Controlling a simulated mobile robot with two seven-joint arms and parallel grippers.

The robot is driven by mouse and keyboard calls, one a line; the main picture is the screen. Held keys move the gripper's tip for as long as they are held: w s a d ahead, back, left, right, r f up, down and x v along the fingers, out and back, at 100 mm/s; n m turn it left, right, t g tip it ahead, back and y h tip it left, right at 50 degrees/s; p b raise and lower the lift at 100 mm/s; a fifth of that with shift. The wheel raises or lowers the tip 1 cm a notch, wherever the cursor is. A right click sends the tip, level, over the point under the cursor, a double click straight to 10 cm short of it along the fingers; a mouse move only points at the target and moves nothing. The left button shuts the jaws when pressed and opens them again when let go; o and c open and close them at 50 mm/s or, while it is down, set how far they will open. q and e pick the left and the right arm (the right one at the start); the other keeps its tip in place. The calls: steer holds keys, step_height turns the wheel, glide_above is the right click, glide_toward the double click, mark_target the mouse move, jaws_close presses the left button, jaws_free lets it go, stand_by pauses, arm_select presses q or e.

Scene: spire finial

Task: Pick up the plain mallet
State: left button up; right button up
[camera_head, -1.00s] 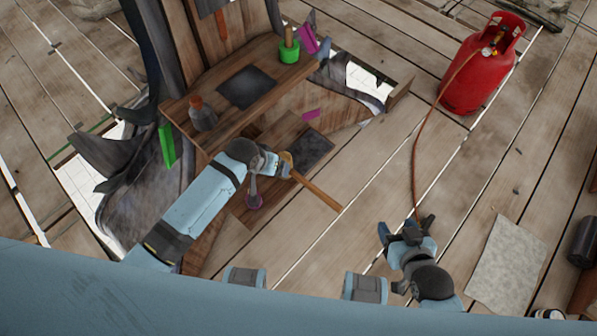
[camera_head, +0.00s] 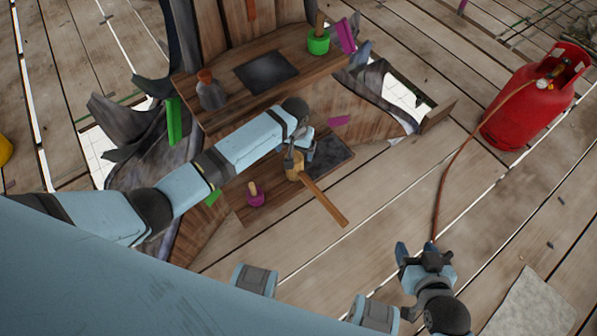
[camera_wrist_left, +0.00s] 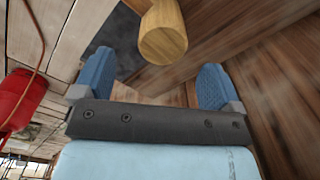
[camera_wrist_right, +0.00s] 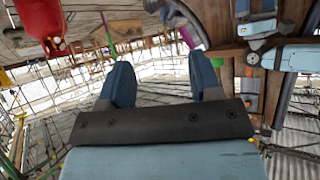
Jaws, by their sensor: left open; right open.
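The plain mallet has a pale wooden head (camera_head: 295,166) and a brown handle (camera_head: 325,203) that slants down to the right over the lower wooden shelf. In the left wrist view its round head (camera_wrist_left: 163,38) shows at the top, between and beyond the fingers. My left gripper (camera_head: 300,158) is at the mallet head and open, with its two blue fingers (camera_wrist_left: 155,85) apart. No contact with the head is clear. My right gripper (camera_head: 425,252) is open and empty over the planks at the lower right; its fingers (camera_wrist_right: 160,85) are apart in the right wrist view.
A purple pot-like tool (camera_head: 256,198) stands on the lower shelf (camera_head: 240,212). The upper shelf (camera_head: 225,118) holds a grey bottle (camera_head: 211,92), a dark plate (camera_head: 266,72) and a green pot (camera_head: 318,42). A red gas cylinder (camera_head: 525,110) with a hose stands at right. Planks between are clear.

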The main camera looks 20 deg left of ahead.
arm_select(q)
step_height(320, 180, down, 6)
steer(key=b, duration=0.2)
steer(key=shift+a+f, duration=0.25)
steer(key=shift+s+r, duration=0.1)
steer(key=c, duration=1.1)
